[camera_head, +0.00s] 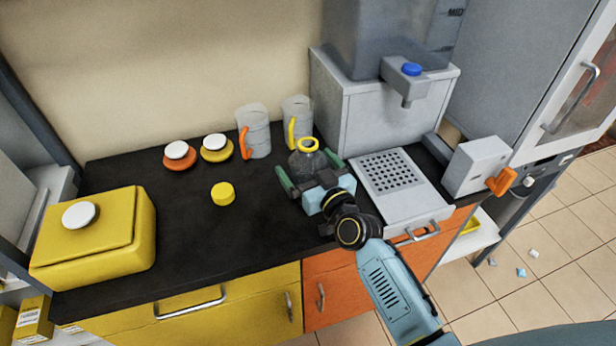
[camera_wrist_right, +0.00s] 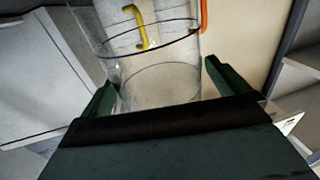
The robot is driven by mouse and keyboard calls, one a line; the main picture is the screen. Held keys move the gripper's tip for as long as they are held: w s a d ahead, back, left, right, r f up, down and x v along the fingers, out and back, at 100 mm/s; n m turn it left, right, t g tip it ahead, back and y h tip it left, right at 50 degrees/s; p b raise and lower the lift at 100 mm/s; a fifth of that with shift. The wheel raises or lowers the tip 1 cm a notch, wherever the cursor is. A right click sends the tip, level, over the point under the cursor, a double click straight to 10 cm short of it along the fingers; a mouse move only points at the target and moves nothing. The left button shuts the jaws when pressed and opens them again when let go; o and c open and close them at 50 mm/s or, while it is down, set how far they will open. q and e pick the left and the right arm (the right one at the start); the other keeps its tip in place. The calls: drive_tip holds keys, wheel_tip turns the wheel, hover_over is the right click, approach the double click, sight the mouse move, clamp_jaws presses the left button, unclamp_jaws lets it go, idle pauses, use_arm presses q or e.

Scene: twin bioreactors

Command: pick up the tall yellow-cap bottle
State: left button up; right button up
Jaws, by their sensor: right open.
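A clear bottle (camera_head: 307,160) with a yellow ring at its neck stands on the dark counter, left of the drain tray. My right gripper (camera_head: 309,170) is open, with one green finger on each side of the bottle. In the right wrist view the clear bottle (camera_wrist_right: 160,84) shows between the two spread fingers (camera_wrist_right: 158,88). I cannot tell whether either finger touches it. A separate round yellow cap (camera_head: 222,194) lies on the counter to the left. The bottle's lower part is hidden by the gripper in the head view. My left gripper is not in view.
Jugs with an orange handle (camera_head: 254,131) and a yellow handle (camera_head: 297,121) stand behind the bottle. A grey dispenser (camera_head: 350,105) and perforated tray (camera_head: 424,207) are to the right. A yellow box (camera_head: 95,255) is at left. The counter between is mostly clear.

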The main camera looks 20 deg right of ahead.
drive_tip(key=shift+r, duration=0.1)
drive_tip(key=c, duration=1.2)
